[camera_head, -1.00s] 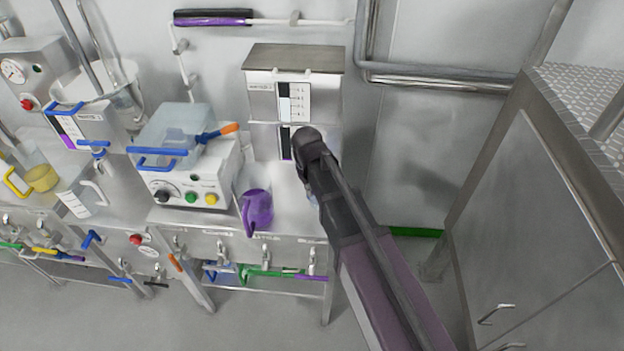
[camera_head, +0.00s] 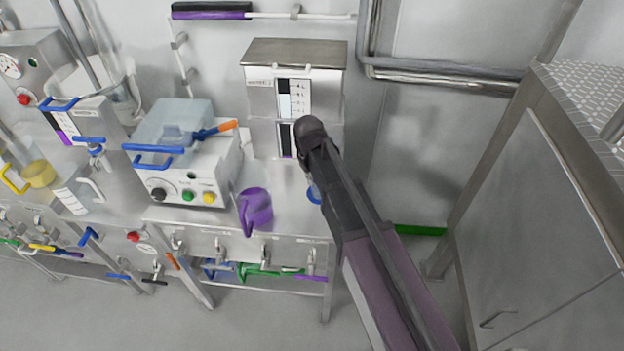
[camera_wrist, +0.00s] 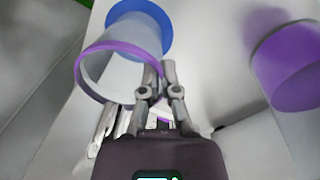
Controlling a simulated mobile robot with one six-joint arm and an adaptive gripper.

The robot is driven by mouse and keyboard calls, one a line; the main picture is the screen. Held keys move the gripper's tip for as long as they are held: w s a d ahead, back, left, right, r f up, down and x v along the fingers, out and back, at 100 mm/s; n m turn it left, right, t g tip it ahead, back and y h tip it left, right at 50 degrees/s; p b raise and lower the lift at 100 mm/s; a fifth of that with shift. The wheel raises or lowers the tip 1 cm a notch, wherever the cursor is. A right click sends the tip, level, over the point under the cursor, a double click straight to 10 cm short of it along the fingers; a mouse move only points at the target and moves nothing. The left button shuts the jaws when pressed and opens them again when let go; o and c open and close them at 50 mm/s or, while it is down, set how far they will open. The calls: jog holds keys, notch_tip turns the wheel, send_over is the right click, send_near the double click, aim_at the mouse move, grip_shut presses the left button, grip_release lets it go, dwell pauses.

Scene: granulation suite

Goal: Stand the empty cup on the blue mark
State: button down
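The empty cup (camera_wrist: 112,70) is clear with a purple rim. In the wrist view its base end overlaps the round blue mark (camera_wrist: 155,20); I cannot tell whether it touches the surface. My gripper (camera_wrist: 159,75) has its two fingers close together at the cup's near right rim, with the rim's edge between them, so it looks shut on the wall. In the head view the blue mark (camera_head: 314,192) peeks out left of my arm on the steel bench, and the arm hides the cup and fingers.
A second vessel with purple contents and a purple handle (camera_head: 256,208) stands left of the mark; it also shows in the wrist view (camera_wrist: 292,65). A steel dispenser box (camera_head: 293,85) rises behind. A white machine with knobs (camera_head: 187,165) stands farther left. The bench's front edge is close.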

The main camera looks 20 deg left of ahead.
jog(key=shift+f, duration=0.15)
jog(key=c, duration=1.1)
grip_release()
jog(key=r+p, duration=1.2)
jog(key=shift+s+a+r, duration=0.15)
jog(key=shift+s+a, duration=0.1)
jog(key=shift+d, duration=0.1)
dwell(0.5)
jog(key=s+d+m, duration=0.1)
jog(key=d+m, duration=0.2)
jog(key=d, duration=1)
jog(key=s+d+m, duration=0.2)
jog(key=d+m, duration=0.1)
jog(key=d, duration=1)
jog(key=s+d+m, duration=0.1)
jog(key=d+m, duration=0.2)
jog(key=d, duration=1)
jog(key=shift+s+d+m+g+y, duration=0.3)
jog(key=shift+d+m, duration=0.05)
jog(key=shift+m, duration=0.05)
